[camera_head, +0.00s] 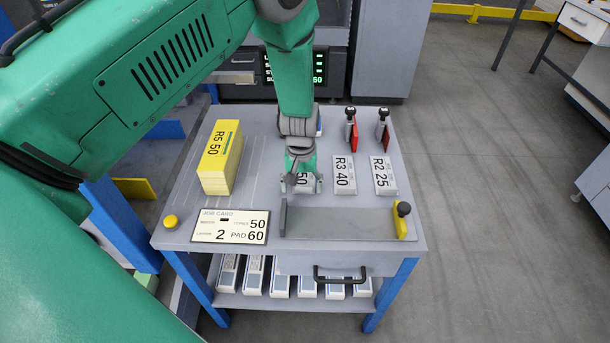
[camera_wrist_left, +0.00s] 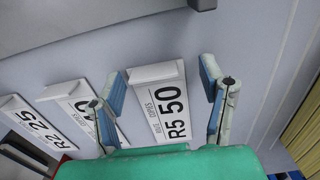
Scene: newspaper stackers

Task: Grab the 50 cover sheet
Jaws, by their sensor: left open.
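The white 50 card, marked R5 50 in black, lies on the grey table top. In the left wrist view this card (camera_wrist_left: 160,100) sits between the two blue-padded fingers of my left gripper (camera_wrist_left: 163,82). My right gripper is not in view.
An R3 40 card (camera_head: 345,176) and an R2 25 card (camera_head: 384,177) lie to the right. A yellow R5 50 stack (camera_head: 220,158) stands left. A job card (camera_head: 229,227) and a grey tray (camera_head: 335,222) with a yellow end block (camera_head: 401,222) are in front.

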